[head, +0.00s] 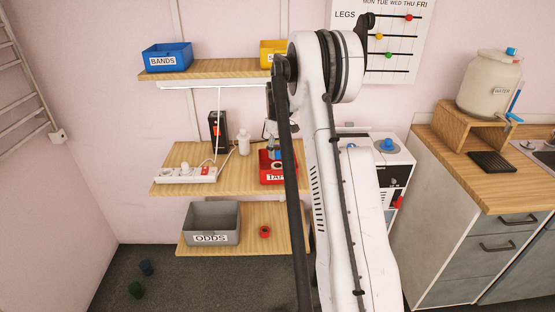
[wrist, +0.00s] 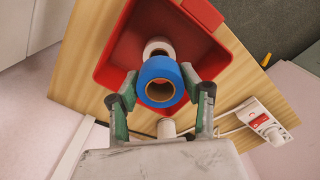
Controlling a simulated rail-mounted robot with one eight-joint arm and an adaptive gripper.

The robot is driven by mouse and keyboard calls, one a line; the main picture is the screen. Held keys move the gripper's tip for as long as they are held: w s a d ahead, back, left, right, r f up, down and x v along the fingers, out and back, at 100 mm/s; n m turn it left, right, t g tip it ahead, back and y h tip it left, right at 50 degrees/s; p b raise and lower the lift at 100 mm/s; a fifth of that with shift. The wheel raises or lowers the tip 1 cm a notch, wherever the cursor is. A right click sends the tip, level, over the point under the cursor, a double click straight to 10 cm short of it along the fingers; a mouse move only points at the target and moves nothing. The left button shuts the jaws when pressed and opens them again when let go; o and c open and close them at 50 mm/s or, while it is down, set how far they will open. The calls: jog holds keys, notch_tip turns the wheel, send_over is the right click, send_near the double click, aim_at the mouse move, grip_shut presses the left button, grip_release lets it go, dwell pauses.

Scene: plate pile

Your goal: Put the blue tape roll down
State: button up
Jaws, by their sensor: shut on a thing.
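My gripper (wrist: 160,98) is shut on the blue tape roll (wrist: 160,66), with one finger on each side of it. The roll is held over the red bin (wrist: 110,62), its hole facing the wrist camera. A pale roll (wrist: 158,46) lies in the bin, partly hidden behind the blue one. Whether the blue roll touches the bin or the pale roll, I cannot tell. In the head view the red bin (head: 265,167) stands on the middle shelf, its label partly hidden by my arm. My gripper there is mostly hidden.
The middle shelf (head: 215,185) also holds a power strip (head: 185,174), a black device (head: 218,132) and a white bottle (head: 244,143). Below are a grey ODDS bin (head: 211,221) and a red roll (head: 264,232).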

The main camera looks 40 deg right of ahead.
aim_at(278, 165)
jog(key=shift+f, duration=2)
jog(key=shift+f, duration=0.3)
jog(key=o, duration=1.1)
jog(key=shift+o, duration=0.2)
jog(key=shift+r, duration=0.1)
